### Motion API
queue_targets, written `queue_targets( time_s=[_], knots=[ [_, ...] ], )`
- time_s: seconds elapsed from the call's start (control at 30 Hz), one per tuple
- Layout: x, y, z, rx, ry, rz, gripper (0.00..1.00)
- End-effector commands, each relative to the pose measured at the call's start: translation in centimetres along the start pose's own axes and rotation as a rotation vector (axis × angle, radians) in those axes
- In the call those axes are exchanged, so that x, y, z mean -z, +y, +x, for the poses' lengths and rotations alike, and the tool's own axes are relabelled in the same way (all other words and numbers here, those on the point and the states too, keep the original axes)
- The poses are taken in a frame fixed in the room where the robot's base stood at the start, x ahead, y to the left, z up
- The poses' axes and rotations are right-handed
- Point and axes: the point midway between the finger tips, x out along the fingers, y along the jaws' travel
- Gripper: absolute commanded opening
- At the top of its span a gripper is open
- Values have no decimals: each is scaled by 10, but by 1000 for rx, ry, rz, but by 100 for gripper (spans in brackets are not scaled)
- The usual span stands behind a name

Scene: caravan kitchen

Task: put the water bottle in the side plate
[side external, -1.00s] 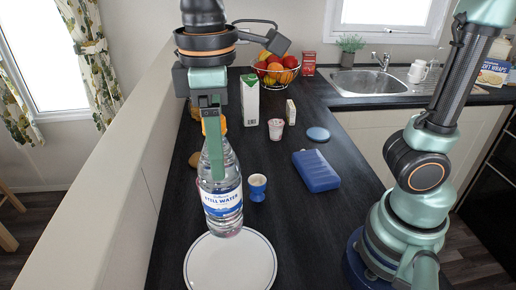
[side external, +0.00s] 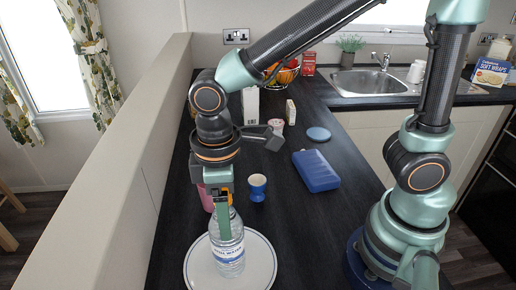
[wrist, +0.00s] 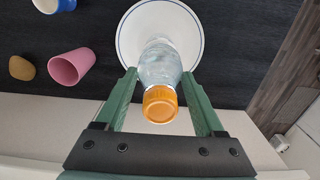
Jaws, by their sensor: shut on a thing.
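The water bottle (side external: 229,255), clear with a white and blue label, is upright over the white side plate (side external: 266,262) with a thin dark ring. My gripper (side external: 223,215) is shut on the bottle near its top, with a green finger along its side. In the wrist view the bottle (wrist: 160,64) with its orange cap is between my two green fingers, and the plate (wrist: 128,30) is behind it. The bottle's base appears within the plate's rim; whether it touches the plate I cannot tell.
A pink cup (wrist: 70,67) and a brownish rounded item (wrist: 22,68) are left of the plate in the wrist view. A blue case (side external: 316,171) lies right. A low wall (side external: 110,200) borders the counter's left.

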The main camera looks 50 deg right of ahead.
Motion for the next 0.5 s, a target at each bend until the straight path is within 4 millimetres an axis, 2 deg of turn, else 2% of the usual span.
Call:
queue_targets(
  time_s=[0.33, 0.37, 0.4, 0.43, 0.5],
  knots=[
    [1, 0, 2, -1, 3, 0, 0],
    [0, 0, 2, 0, 2, 0, 78],
    [0, 0, 2, 0, 2, 0, 93],
    [0, 0, 2, 0, 2, 0, 100],
    [0, 0, 2, 0, 2, 0, 100]
  ],
)
